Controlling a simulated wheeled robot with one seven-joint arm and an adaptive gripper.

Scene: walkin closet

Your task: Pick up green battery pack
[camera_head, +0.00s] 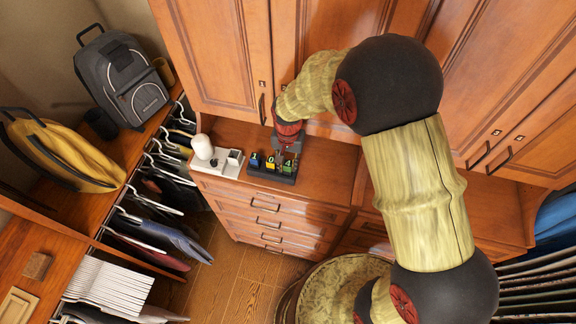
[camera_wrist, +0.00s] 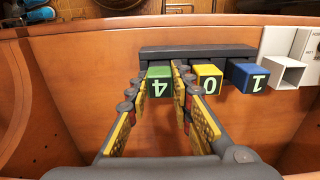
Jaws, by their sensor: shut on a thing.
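The green battery pack, a block marked 4, sits in the right end of a dark holder (camera_head: 272,177) in the head view. In the wrist view the green block (camera_wrist: 160,86) shows between the two fingers of my gripper (camera_wrist: 159,76), at the left part of the holder (camera_wrist: 197,52). My gripper is shut on the green block, one finger at each side. In the head view my gripper (camera_head: 288,145) reaches down onto it from above. The block still appears to be at the holder; any lift cannot be told.
A yellow block (camera_wrist: 208,79) marked 0 stands close beside one finger, and a blue block (camera_wrist: 247,78) marked 1 beyond it. A white tray with a bottle (camera_head: 203,147) is left of the holder. Tall cabinet doors (camera_head: 222,50) rise behind. The dresser top (camera_head: 328,166) is clear to the right.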

